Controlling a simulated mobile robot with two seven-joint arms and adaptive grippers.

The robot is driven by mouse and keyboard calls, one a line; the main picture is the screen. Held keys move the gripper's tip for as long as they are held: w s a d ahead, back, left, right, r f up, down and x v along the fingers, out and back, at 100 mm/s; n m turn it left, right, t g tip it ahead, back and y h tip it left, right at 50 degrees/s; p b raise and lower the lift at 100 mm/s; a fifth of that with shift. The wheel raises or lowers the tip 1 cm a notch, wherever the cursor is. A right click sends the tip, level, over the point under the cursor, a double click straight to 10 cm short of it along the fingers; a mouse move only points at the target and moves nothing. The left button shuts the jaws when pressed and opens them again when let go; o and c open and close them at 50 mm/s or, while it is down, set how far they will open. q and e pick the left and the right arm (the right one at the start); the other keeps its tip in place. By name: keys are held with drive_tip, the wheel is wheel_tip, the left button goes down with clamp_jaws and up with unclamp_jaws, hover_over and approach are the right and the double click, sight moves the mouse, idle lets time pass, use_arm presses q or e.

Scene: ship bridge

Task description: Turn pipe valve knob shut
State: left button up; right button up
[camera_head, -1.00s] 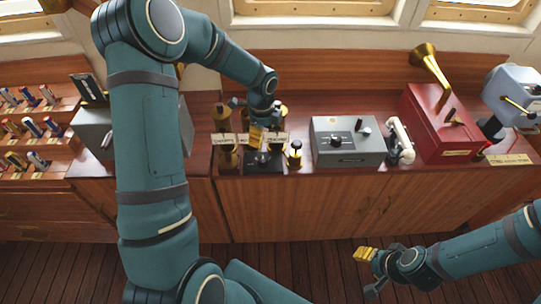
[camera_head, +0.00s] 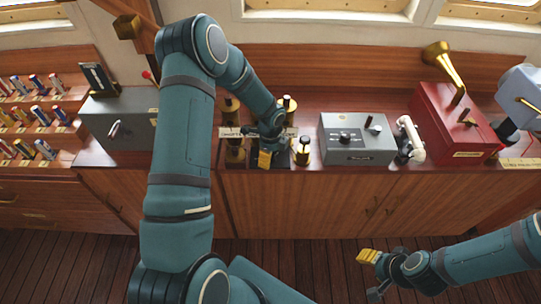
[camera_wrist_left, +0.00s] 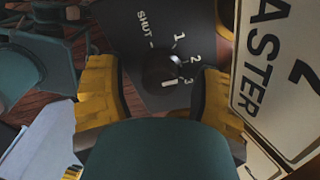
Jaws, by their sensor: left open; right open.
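In the left wrist view, the dark round valve knob (camera_wrist_left: 162,72) sits on a black dial plate (camera_wrist_left: 142,30) marked SHUT, 1, 2 and 3. A white mark on the knob lies near the 3 side, away from SHUT. My left gripper (camera_wrist_left: 160,92) is open, with a yellow finger on each side of the knob; contact cannot be told. In the head view, the left gripper (camera_head: 270,156) is over the small plate among the brass fittings and hides the knob. My right gripper (camera_head: 368,276) is open and empty, low in front of the cabinet.
A white label plate (camera_wrist_left: 275,70) stands close to the right finger. A small black-topped brass fitting (camera_head: 303,152) stands right of the left gripper. Grey boxes (camera_head: 352,145) (camera_head: 118,125) flank the fittings. A red box (camera_head: 450,125) is farther right. The floor in front is clear.

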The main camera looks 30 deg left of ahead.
use_arm(q)
clamp_jaws()
drive_tip(key=shift+n, duration=0.3)
use_arm(e)
drive_tip(key=shift+f, duration=0.2)
use_arm(q)
drive_tip(key=n+b, duration=0.2)
drive_tip(key=n, duration=0.1)
drive_tip(key=shift+d+f+n, duration=0.1)
drive_tip(key=shift+n, duration=0.3)
drive_tip(key=n+b, duration=0.2)
drive_tip(key=n, duration=0.2)
drive_tip(key=shift+n, duration=0.3)
drive_tip(key=n+b, duration=0.1)
drive_tip(key=n, duration=0.7)
drive_tip(key=shift+n, duration=0.3)
use_arm(e)
drive_tip(key=f, duration=0.1)
drive_tip(key=s+f, duration=0.1)
drive_tip(key=f, duration=0.2)
drive_tip(key=shift+s+a+f, duration=0.15)
drive_tip(key=shift+s+f, duration=0.25)
use_arm(q)
drive_tip(key=shift+w+n, duration=0.1)
drive_tip(key=shift+n, duration=0.2)
